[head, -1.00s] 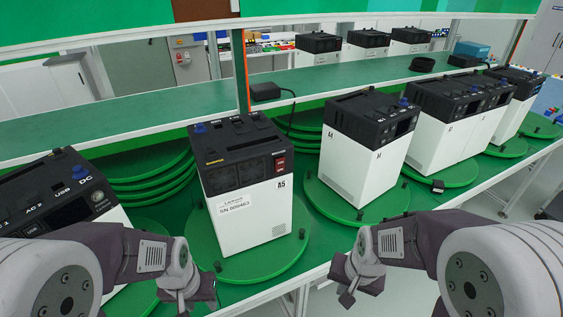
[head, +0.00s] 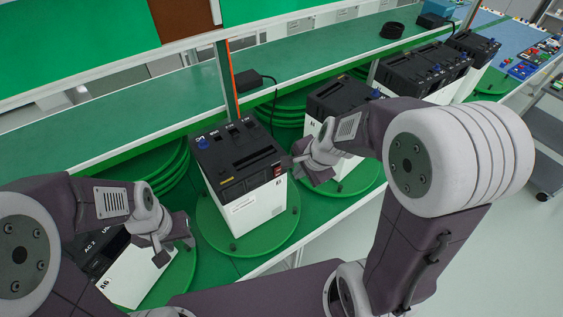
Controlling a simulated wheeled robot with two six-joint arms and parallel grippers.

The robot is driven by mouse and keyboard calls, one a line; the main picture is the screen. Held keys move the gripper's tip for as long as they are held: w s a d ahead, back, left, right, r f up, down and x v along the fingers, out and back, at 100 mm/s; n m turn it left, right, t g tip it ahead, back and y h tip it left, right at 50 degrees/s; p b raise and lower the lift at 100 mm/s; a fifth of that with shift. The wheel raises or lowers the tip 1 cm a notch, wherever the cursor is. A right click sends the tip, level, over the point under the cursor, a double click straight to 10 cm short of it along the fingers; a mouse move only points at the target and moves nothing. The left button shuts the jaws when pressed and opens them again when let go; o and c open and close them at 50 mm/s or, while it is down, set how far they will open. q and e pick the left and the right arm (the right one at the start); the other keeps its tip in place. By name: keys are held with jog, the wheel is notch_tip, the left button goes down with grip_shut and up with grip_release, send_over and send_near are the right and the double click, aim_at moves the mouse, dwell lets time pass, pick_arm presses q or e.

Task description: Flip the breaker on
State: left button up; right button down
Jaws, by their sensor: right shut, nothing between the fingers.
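A power unit (head: 240,207), with a black top and white body, stands upright on a round green turntable (head: 212,228) in the middle of the head view. A small red breaker switch (head: 277,169) is at the right end of its black front panel. Its on or off position is too small to tell. My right gripper (head: 292,161) is shut and empty, with its tip right beside the switch; I cannot tell whether they touch. My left gripper (head: 172,252) hangs at the lower left, in front of another unit (head: 120,280); its finger opening is unclear.
Further units stand to the right on their own turntables, one (head: 340,97) partly behind my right arm. A green shelf (head: 150,110) with a black adapter (head: 252,80) and cable runs behind. A post (head: 228,85) rises behind the middle unit.

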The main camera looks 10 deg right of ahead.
aim_at(278, 172)
jog(key=w+a+f+b, duration=0.1)
jog(key=w+a+f, duration=0.1)
jog(key=w+f, duration=0.5)
jog(key=shift+a+x, duration=0.25)
jog(key=shift+x, duration=0.8)
